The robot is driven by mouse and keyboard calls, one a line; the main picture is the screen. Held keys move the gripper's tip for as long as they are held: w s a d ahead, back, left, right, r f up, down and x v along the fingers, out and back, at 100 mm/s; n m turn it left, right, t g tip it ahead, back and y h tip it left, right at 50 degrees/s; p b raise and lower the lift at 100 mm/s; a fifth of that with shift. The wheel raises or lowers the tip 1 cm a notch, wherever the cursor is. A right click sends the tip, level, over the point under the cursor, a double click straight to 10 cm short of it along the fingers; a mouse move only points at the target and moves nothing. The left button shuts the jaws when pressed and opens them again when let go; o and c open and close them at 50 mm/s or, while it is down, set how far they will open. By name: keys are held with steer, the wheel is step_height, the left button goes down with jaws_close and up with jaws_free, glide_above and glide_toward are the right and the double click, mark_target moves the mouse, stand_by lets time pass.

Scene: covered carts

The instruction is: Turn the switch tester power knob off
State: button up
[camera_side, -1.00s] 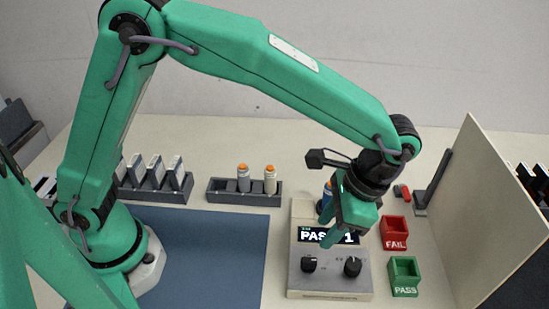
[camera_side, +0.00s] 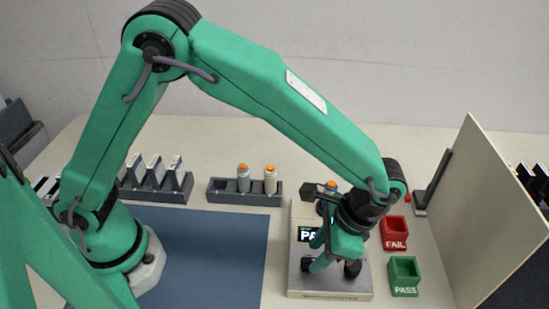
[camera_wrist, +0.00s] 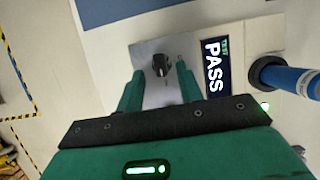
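The switch tester (camera_side: 332,292) is a light grey box with a black screen (camera_side: 308,234). In the wrist view the screen (camera_wrist: 213,67) reads PASS. A dark knob (camera_wrist: 161,65) on the tester panel shows there, ahead of and between my fingertips, with no visible contact. It appears to be the left knob; its label is not readable. My gripper (camera_wrist: 158,82) is open and empty above the panel. In the side view my gripper (camera_side: 325,262) covers most of the left knob and part of the screen. The right knob (camera_side: 352,268) is partly visible beside it.
A blue cylinder (camera_wrist: 290,78) stands in the tester's socket, close to my gripper. The red FAIL bin (camera_side: 395,233) and green PASS bin (camera_side: 404,275) are at right, before a tall panel (camera_side: 490,210). A rack (camera_side: 225,197) holds two orange-topped cylinders. The blue mat (camera_side: 210,250) is clear.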

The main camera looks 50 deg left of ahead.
steer(key=shift+x, duration=1.4)
jaws_close()
steer(key=shift+n, duration=0.4)
steer(key=shift+w+a+n, duration=0.1)
steer(key=shift+w+n, duration=0.05)
steer(key=shift+n, duration=0.95)
jaws_free()
